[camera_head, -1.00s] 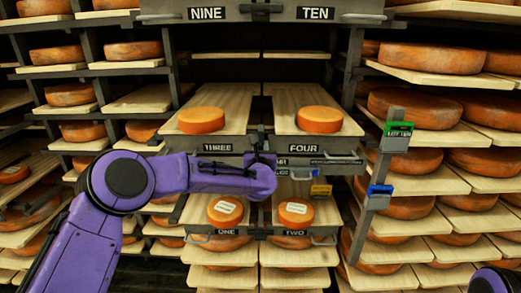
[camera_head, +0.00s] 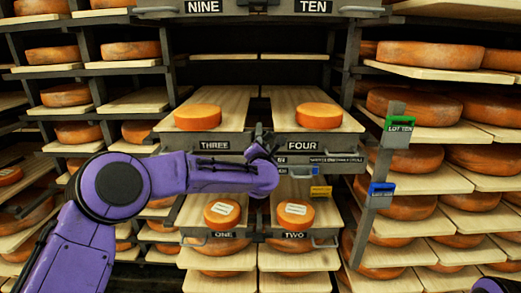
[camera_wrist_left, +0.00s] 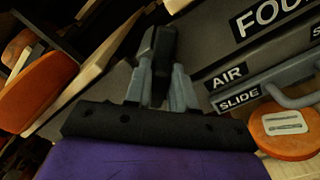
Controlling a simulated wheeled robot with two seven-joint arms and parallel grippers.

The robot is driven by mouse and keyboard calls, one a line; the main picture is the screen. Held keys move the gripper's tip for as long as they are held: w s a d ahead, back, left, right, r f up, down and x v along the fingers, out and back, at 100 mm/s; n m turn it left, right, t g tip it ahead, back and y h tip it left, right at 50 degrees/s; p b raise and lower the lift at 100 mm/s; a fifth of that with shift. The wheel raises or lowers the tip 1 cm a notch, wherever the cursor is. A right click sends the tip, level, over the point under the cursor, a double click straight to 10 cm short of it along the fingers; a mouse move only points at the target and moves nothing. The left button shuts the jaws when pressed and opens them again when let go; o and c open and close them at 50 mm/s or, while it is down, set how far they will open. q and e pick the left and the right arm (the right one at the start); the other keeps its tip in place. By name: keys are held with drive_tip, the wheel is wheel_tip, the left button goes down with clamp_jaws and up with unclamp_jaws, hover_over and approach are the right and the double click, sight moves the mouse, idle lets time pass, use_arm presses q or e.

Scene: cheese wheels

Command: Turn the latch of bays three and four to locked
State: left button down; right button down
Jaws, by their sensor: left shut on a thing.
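The latch (camera_wrist_left: 160,48) of bays three and four is a dark bar, seen in the left wrist view between the gripper's grey fingers. My left gripper (camera_head: 260,139) is shut on it, at the front divider between the THREE label (camera_head: 213,145) and the FOUR label (camera_head: 301,145). The fingers also show in the left wrist view (camera_wrist_left: 160,85). In the head view the bar looks about upright, partly hidden by the gripper, so its exact angle is hard to tell. My right gripper is out of view.
Bays three and four hold an orange cheese wheel each (camera_head: 198,117) (camera_head: 319,117) on pale boards. Below are bays one and two with labelled wheels (camera_head: 222,213) (camera_head: 295,215). A post with a green tag (camera_head: 399,131) and a blue tag (camera_head: 381,189) stands at right.

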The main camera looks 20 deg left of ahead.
use_arm(q)
drive_tip(key=m, duration=0.3)
drive_tip(key=shift+d+f+m, duration=0.15)
drive_tip(key=shift+m, duration=0.25)
drive_tip(key=m, duration=0.4)
drive_tip(key=shift+f+m, duration=0.3)
drive_tip(key=c, duration=1)
unclamp_jaws()
drive_tip(key=shift+d, duration=0.1)
drive_tip(key=shift+c, duration=0.2)
drive_tip(key=b+v, duration=0.3)
drive_tip(key=v, duration=0.7)
drive_tip(key=shift+s, duration=0.25)
